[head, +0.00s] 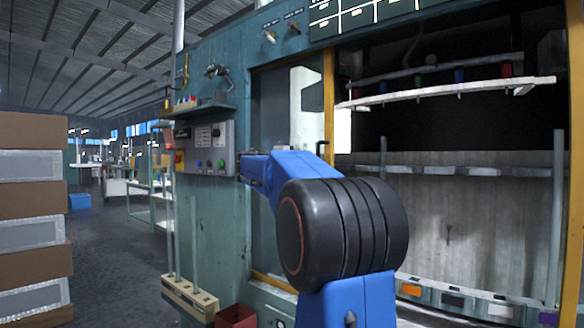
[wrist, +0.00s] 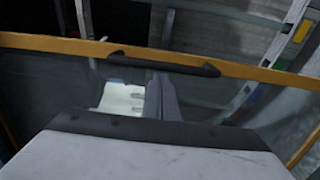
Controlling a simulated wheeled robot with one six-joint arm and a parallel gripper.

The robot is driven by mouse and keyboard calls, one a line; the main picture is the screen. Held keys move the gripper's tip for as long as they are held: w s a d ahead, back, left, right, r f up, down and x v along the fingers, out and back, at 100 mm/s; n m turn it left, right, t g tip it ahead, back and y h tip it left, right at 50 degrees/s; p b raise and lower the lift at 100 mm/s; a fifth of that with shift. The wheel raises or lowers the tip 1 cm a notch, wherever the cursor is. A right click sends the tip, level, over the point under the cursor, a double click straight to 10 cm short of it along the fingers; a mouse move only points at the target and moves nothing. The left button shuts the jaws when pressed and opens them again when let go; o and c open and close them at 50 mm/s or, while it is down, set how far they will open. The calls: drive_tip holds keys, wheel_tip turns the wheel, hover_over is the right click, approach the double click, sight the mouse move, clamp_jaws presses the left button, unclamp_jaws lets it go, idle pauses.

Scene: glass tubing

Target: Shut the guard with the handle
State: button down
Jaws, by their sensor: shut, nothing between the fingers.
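The guard (head: 290,120) is a glazed panel with an orange-yellow frame in the head view. It covers the left part of the machine's opening, and the right part stands open. Its black handle (head: 322,148) is on the upright edge bar, partly behind my arm. In the wrist view the guard's orange bar (wrist: 65,45) crosses the picture, with the dark handle (wrist: 165,66) on it. My gripper (wrist: 161,80) is shut and empty, its fingertips by the handle in that view. I cannot tell whether they touch it. In the head view my arm hides the fingers.
A control box (head: 207,148) is fixed on the green machine wall left of the guard. Stacked boxes (head: 30,220) stand at far left.

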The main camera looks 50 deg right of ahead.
drive_tip(key=s+d, duration=0.2)
drive_tip(key=s, duration=3.1)
drive_tip(key=shift+s+d, duration=0.3)
drive_tip(key=shift+f, duration=0.1)
